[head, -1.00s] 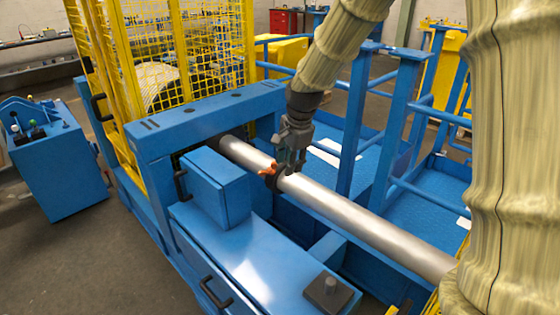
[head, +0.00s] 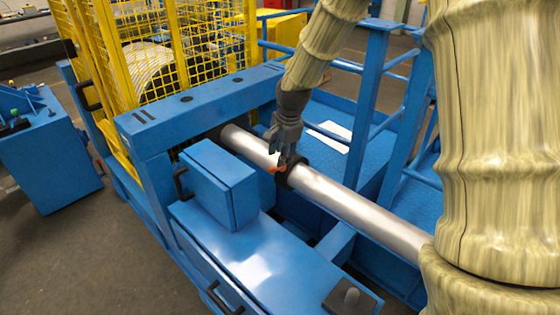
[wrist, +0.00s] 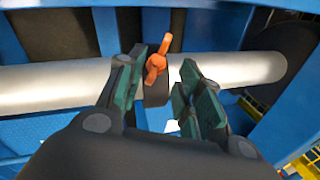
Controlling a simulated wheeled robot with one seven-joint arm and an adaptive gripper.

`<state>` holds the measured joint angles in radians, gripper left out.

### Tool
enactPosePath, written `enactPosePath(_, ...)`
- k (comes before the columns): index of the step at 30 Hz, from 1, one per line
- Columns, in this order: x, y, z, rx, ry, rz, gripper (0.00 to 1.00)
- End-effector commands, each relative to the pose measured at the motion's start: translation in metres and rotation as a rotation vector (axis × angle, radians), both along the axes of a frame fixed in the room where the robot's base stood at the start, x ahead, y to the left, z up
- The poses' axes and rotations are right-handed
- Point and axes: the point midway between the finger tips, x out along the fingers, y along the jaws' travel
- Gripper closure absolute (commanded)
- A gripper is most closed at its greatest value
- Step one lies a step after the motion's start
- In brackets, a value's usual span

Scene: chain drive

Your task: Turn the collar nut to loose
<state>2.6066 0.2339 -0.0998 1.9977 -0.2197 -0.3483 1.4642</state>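The collar nut looks like the orange winged piece (wrist: 157,62) on a dark collar (wrist: 156,92) around the silver shaft (wrist: 60,84). In the wrist view the orange piece stands between and just beyond my gripper's (wrist: 158,88) two green-padded fingers. The fingers are apart, and I see clear space on both sides of the nut. In the head view the orange nut (head: 278,168) shows small beside the dark collar (head: 291,172). My gripper (head: 284,150) comes down over the shaft from above, partly hiding the nut. I cannot tell whether a finger touches it.
A blue machine frame (head: 215,95) surrounds the shaft, with a blue box (head: 220,185) in front. A yellow mesh cage (head: 150,50) stands behind at the left. Blue posts (head: 370,100) rise to the right of my arm.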

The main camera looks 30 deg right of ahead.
Motion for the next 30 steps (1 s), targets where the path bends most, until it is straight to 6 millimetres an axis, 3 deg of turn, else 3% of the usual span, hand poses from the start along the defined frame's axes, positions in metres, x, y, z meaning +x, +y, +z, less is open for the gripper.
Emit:
enactPosePath(10, 0.008, -0.001, -0.036, 0.001, -0.001, -0.004, 0.64)
enactPosePath(23, 0.01, -0.002, -0.042, 0.0, -0.001, -0.005, 0.64)
enactPosePath(29, 0.01, -0.002, -0.042, 0.0, -0.001, -0.005, 0.99)
enactPosePath(30, 0.01, -0.002, -0.042, 0.0, -0.001, -0.005, 1.0)
